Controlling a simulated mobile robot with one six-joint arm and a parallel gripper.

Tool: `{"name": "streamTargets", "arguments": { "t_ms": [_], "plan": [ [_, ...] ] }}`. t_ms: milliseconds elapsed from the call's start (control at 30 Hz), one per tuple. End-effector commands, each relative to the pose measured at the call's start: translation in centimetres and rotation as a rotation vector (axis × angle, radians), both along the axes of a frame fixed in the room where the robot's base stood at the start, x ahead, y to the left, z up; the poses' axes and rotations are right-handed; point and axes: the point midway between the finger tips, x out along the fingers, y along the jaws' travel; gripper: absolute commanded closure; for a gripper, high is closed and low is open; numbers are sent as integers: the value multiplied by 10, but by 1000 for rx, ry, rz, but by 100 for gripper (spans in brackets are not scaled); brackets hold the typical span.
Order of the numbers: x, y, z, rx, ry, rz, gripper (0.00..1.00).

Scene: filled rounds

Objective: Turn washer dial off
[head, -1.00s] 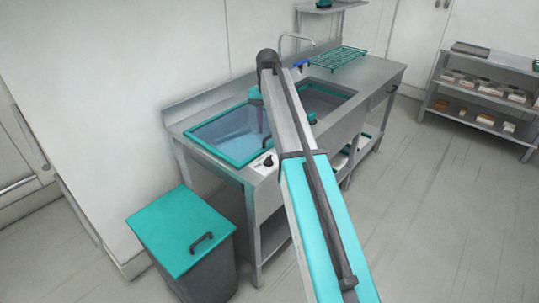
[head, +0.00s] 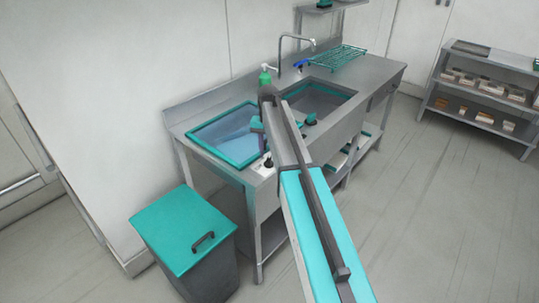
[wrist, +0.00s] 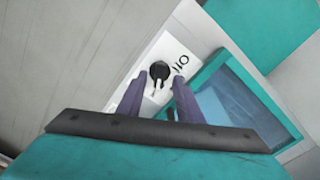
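The washer is the steel counter unit with a teal-rimmed glass-like panel (head: 224,136) on its left part. Its black dial (head: 268,162) sits on a white plate at the front edge, beside the teal rim. In the wrist view the dial (wrist: 160,71) shows with its pointer, and dark marks are printed on the white plate next to it. My gripper (wrist: 159,79) is open, with one purple-grey finger on each side of the dial. I cannot tell whether the fingers touch it. In the head view my arm hides most of the gripper.
A bin with a teal lid (head: 178,226) stands on the floor before the washer's left end. A sink (head: 318,100), a tap (head: 290,38), a green bottle (head: 265,76) and a green rack (head: 340,57) are farther along. The floor at right is open.

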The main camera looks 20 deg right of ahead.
Motion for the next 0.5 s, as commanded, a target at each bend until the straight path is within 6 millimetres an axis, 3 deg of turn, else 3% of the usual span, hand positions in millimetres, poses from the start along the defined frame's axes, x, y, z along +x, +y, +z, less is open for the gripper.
{"name": "streamTargets", "arguments": {
  "t_ms": [300,500],
  "plan": [
    [0,-1,-24,0,0,-1,67],
    [0,-1,-28,0,0,-1,67]
  ]
}}
